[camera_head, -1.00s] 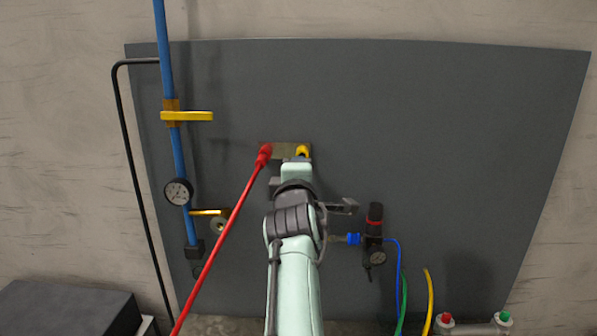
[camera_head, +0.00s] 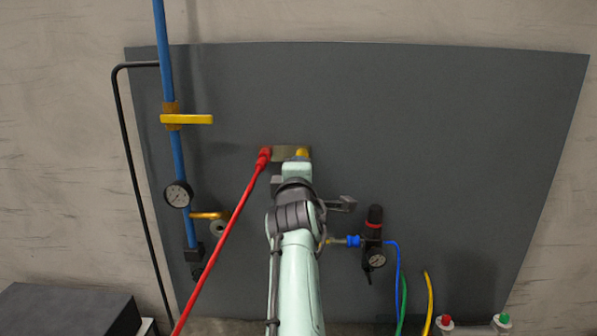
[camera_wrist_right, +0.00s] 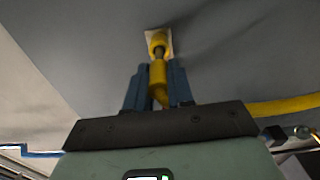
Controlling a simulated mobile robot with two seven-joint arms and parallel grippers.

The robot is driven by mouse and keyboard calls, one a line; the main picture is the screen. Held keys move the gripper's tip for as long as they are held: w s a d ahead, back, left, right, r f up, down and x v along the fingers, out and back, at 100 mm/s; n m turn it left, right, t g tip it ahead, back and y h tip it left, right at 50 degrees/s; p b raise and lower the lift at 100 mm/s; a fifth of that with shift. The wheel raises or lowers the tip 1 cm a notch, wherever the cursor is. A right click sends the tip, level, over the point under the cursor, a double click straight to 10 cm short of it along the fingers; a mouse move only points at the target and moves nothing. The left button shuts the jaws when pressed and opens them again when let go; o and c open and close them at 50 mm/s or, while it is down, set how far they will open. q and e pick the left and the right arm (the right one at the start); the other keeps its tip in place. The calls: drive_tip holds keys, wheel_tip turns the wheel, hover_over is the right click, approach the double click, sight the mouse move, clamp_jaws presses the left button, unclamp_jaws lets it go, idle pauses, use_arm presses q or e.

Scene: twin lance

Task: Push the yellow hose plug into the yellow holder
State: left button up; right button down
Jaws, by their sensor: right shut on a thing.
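The yellow hose plug (camera_wrist_right: 158,77) is between the fingers of my right gripper (camera_wrist_right: 159,82), which is shut on it. The plug points at the yellow holder (camera_wrist_right: 158,38) on a pale plate on the grey panel. A dark metal piece shows between the plug's yellow body and the holder; I cannot tell how deep it sits. In the head view the yellow holder (camera_head: 302,153) shows just above my right arm, which hides the plug and the fingertips. My left gripper is not in view.
A red hose (camera_head: 222,231) with a red plug runs to the plate's left side. A blue pipe with a yellow lever (camera_head: 187,119) and a gauge (camera_head: 178,194) is at left. A black regulator (camera_head: 374,240) is right of my arm. The upper panel is clear.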

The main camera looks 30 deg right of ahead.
drive_tip(key=shift+x, duration=1.3)
idle(1.3)
drive_tip(key=c, duration=0.7)
unclamp_jaws()
drive_tip(key=shift+s+a+f+b, duration=0.2)
drive_tip(key=shift+s+a+b, duration=0.1)
drive_tip(key=shift+s+a, duration=0.05)
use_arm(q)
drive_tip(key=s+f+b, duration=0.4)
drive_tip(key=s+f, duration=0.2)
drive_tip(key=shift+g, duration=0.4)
use_arm(e)
drive_tip(key=v, duration=1.2)
drive_tip(key=shift+s+r, duration=0.15)
drive_tip(key=shift+s, duration=0.15)
